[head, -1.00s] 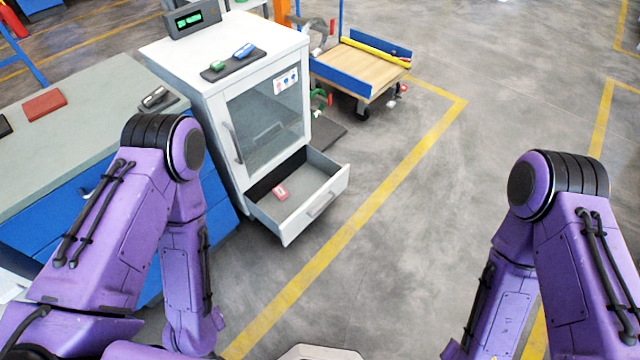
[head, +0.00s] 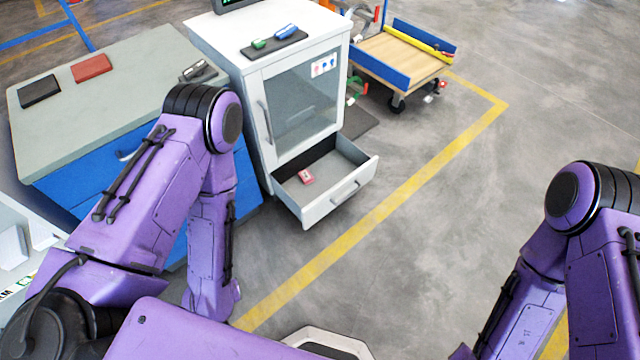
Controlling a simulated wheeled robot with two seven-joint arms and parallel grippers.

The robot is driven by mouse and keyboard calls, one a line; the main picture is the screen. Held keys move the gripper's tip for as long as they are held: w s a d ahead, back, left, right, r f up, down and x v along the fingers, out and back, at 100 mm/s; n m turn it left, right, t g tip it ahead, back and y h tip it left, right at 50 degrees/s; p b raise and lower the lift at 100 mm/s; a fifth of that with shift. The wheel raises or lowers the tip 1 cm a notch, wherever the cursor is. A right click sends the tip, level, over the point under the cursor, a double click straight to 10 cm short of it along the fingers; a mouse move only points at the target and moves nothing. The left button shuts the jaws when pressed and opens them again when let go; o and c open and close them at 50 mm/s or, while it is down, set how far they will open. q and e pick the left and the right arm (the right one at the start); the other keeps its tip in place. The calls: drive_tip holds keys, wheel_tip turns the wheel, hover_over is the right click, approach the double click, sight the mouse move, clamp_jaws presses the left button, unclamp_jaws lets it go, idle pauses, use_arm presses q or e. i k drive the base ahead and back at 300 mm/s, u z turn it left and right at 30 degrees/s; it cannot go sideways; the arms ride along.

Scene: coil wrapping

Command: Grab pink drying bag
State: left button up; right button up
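A small pink bag (head: 306,177) lies inside the open bottom drawer (head: 343,205) of the white cabinet, towards the drawer's left side. The cabinet (head: 257,57) has a glass door that is closed above the drawer. My two purple arms show at the left and right of the head view, bent downward. Neither gripper is in view, so I cannot see whether they hold anything. Both arms are well apart from the drawer and the bag.
On the cabinet top, a dark tray (head: 275,47) holds a green and a blue item. A blue workbench with a grey-green top (head: 110,105) stands left of the cabinet. A wooden-decked cart (head: 400,60) stands behind right. The floor (head: 470,190) to the right is clear.

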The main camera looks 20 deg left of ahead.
sight(305, 175)
drive_tip(key=z, duration=0.35)
drive_tip(key=k, duration=0.45)
drive_tip(key=z, duration=1)
drive_tip(key=i, duration=1.6)
drive_tip(key=u, duration=1.35)
drive_tip(key=i, duration=0.9)
drive_tip(key=u, duration=0.85)
